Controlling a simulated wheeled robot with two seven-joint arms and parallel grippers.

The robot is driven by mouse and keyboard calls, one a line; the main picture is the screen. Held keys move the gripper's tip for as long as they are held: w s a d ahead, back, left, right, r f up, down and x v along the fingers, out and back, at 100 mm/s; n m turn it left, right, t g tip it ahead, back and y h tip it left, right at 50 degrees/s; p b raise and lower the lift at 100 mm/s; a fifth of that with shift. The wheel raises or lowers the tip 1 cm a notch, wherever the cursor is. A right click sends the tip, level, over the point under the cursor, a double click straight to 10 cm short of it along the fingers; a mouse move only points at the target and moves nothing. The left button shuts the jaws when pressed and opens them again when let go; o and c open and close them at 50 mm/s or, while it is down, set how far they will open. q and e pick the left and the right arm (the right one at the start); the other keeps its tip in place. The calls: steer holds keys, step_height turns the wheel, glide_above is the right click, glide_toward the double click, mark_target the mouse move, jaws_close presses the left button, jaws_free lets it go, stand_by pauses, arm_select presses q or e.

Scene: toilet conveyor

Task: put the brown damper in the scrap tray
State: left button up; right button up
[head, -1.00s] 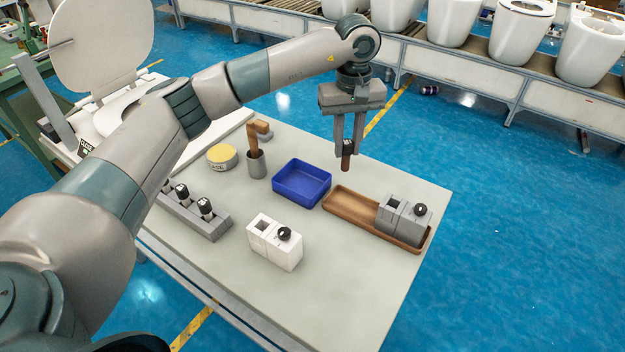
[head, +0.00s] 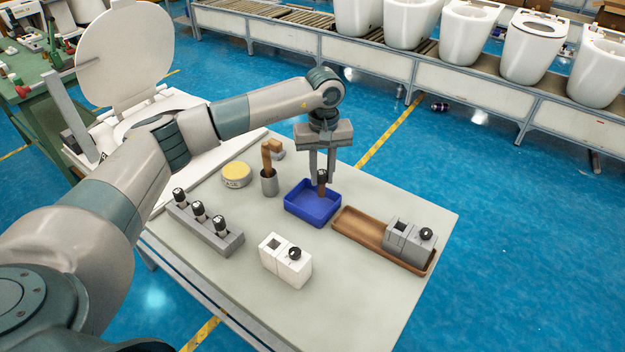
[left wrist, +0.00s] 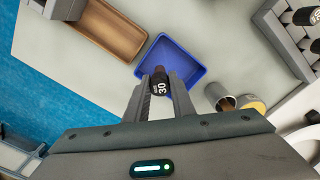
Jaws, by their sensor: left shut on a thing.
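My left gripper (head: 322,180) is shut on the brown damper (head: 322,188), a small cylinder with a black cap. It holds the damper upright over the blue tray (head: 300,209). In the left wrist view the damper's black cap (left wrist: 160,84), marked 30, sits between the fingertips, with the blue tray (left wrist: 150,55) behind it. The damper's lower end is partly hidden by the cap in that view. I cannot tell whether it touches the tray floor. My right gripper does not show.
A brown wooden tray (head: 352,226) holds a grey block unit (head: 408,240). A white block unit (head: 286,262), a grey rack (head: 205,232) with black-capped dampers, a cup (head: 269,183) with a brown-handled tool and a yellow-topped tin (head: 236,175) stand nearby. The front of the table is clear.

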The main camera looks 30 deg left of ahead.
arm_select(q)
steer(key=a, duration=0.1)
steer(key=a+f, duration=0.1)
steer(key=shift+a+f+p, duration=0.3)
steer(key=shift+a+p, duration=0.05)
step_height(320, 180, down, 4)
steer(key=shift+r+p, duration=0.2)
steer(key=shift+p, duration=1.05)
steer(key=shift+f, duration=0.2)
